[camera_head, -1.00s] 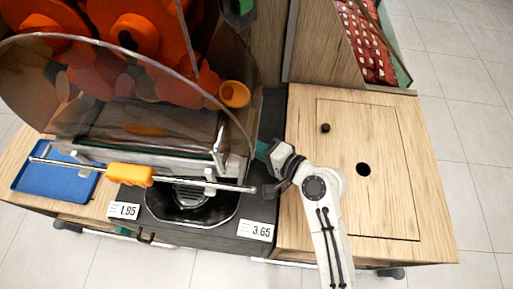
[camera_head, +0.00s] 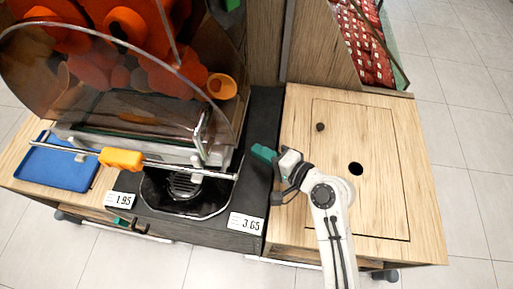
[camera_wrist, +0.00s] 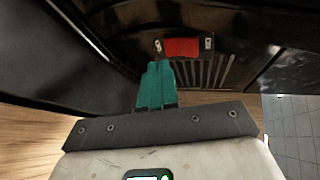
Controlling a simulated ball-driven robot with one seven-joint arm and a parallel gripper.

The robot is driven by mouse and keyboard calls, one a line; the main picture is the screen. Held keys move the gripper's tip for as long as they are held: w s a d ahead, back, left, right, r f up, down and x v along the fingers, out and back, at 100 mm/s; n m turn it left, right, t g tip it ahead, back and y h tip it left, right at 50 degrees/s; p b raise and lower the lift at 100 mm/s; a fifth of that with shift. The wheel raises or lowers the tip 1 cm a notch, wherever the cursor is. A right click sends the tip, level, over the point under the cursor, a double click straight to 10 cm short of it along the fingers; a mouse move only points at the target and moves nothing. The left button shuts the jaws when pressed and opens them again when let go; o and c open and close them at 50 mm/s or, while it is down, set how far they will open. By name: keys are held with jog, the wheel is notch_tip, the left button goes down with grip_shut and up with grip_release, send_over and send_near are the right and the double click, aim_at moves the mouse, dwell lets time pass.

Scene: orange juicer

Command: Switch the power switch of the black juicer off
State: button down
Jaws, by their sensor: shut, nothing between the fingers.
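The black juicer (camera_head: 172,112) stands left of centre in the head view, with a clear curved cover and orange parts inside. Its red power switch (camera_wrist: 182,47) shows in the wrist view, set in a plate between two light screw tabs, above a row of vent slots. The head view does not show the switch. My gripper (camera_wrist: 153,68) has teal fingers closed together with nothing between them. In the wrist view the fingertips lie just below and left of the switch; contact cannot be told. In the head view my gripper (camera_head: 263,153) is at the juicer's right side.
A wooden counter (camera_head: 385,200) with a dark hole lies to the right. A blue tray (camera_head: 60,166) sits at the left. An orange-handled bar (camera_head: 121,158) crosses the juicer's front. Price tags (camera_head: 246,223) mark the front edge. Tiled floor is clear at the right.

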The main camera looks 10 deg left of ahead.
jog(key=s+d+b, duration=0.1)
jog(key=s+d, duration=0.3)
jog(key=d, duration=0.3)
jog(key=shift+s+d, duration=0.25)
jog(key=shift+s, duration=0.05)
jog(key=s+d+f+n+g+h, duration=0.1)
jog(key=s+d+f+h, duration=0.1)
jog(key=s+d+f, duration=0.1)
jog(key=s+d+f+n+g+h, duration=0.1)
jog(key=s+d+f+n+h, duration=0.1)
jog(key=s+d, duration=0.2)
jog(key=s+d+f+n+g+h, duration=0.1)
jog(key=s+d+f+h, duration=0.2)
jog(key=d, duration=0.2)
jog(key=shift+s+d+f+g, duration=0.1)
jog(key=shift+s+f+g, duration=0.15)
jog(key=shift+f+g, duration=0.05)
jog(key=s+d+n+g+h, duration=0.2)
jog(key=s+d+h, duration=0.4)
jog(key=s+d, duration=0.5)
jog(key=shift+r+g, duration=0.2)
jog(key=shift+g, duration=0.5)
